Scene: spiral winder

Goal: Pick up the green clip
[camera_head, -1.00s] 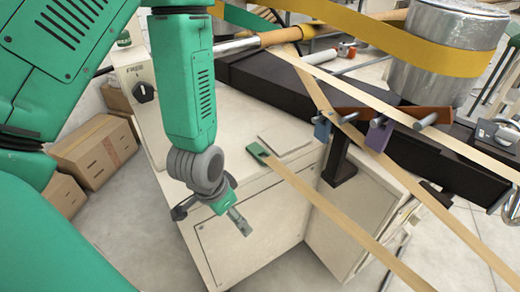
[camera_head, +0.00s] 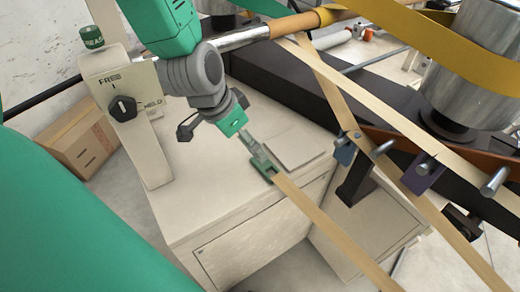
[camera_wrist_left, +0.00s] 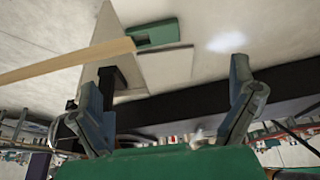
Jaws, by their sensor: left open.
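The green clip (camera_head: 263,171) sits on the end of a tan strip (camera_head: 325,225), over the pale machine top. It also shows beyond my fingers in the left wrist view (camera_wrist_left: 152,34), lying near a thin pale plate. My left gripper (camera_head: 258,151) is right by the clip in the head view and partly overlaps it in the picture. In the left wrist view its two fingers (camera_wrist_left: 165,78) stand wide apart, with nothing between them. I cannot tell whether a finger touches the clip. My right gripper is not in view.
A pale plate (camera_head: 295,147) lies beside the clip. A control post with a black knob (camera_head: 123,108) stands at the left. A blue clip (camera_head: 345,149) and a purple clip (camera_head: 421,175) hang at the right by a black beam (camera_head: 285,88). Tan strips run across the right side.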

